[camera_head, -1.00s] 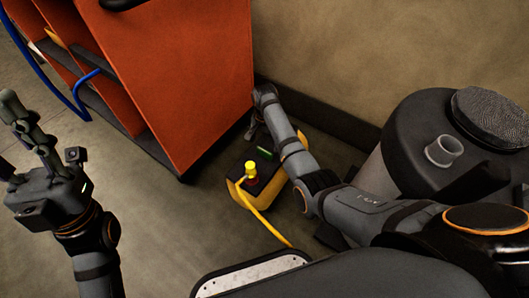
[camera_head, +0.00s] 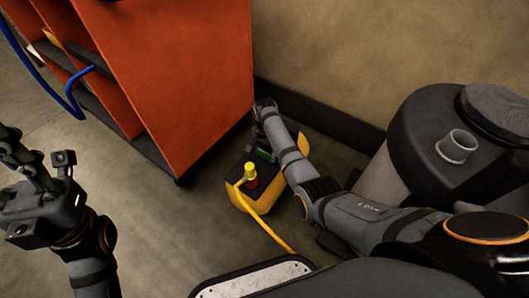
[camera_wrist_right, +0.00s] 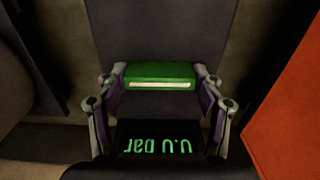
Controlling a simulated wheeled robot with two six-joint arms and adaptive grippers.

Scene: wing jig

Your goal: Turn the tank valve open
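The tank unit (camera_head: 240,197) is a black and yellow box on the floor beside the orange cabinet. A green bar-shaped handle (camera_head: 265,156) sits on its top, which I take to be the valve. In the right wrist view the green handle (camera_wrist_right: 160,72) lies crosswise between the fingers of my right gripper (camera_wrist_right: 161,80), one finger at each end. The fingers are apart; whether they touch the handle I cannot tell. In the head view my right gripper (camera_head: 260,138) is partly hidden at the box's far side. My left gripper (camera_head: 20,155) is raised at the left edge, partly cut off.
A display (camera_wrist_right: 160,146) reads 0.0 bar, upside down, below the handle. A red and yellow knob (camera_head: 250,174) and a yellow hose (camera_head: 268,230) are on the box's near side. The orange cabinet (camera_head: 190,80) and wall (camera_head: 350,50) stand close. Floor at left is clear.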

